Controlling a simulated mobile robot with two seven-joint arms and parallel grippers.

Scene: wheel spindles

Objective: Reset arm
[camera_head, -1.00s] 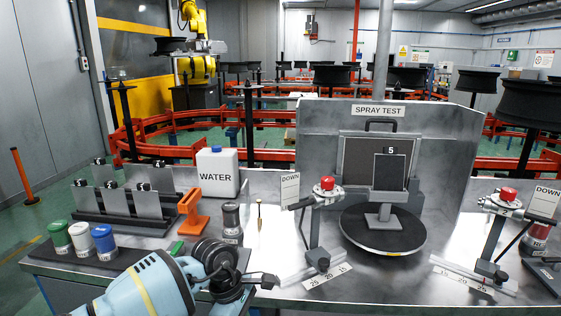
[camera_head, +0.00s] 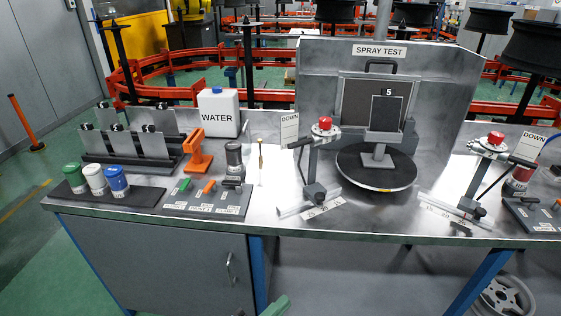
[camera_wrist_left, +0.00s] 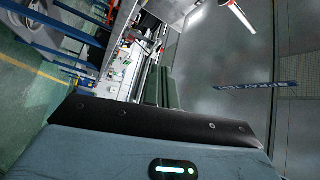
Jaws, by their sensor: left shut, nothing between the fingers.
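My left gripper shows only as green fingertips (camera_head: 275,306) at the bottom edge of the head view, below the front edge of the workbench. In the left wrist view its greenish fingers (camera_wrist_left: 160,86) are together with nothing between them. The rest of my left arm is out of the head view. My right gripper is in neither view.
The workbench (camera_head: 350,229) holds a white water jug (camera_head: 219,113), a spray test booth (camera_head: 452,85), a plate rack (camera_head: 125,157), an orange stand (camera_head: 197,152) and several capped bottles (camera_head: 117,181). Grey cabinet doors (camera_head: 165,262) and green floor lie below. A wheel (camera_head: 505,298) sits lower right.

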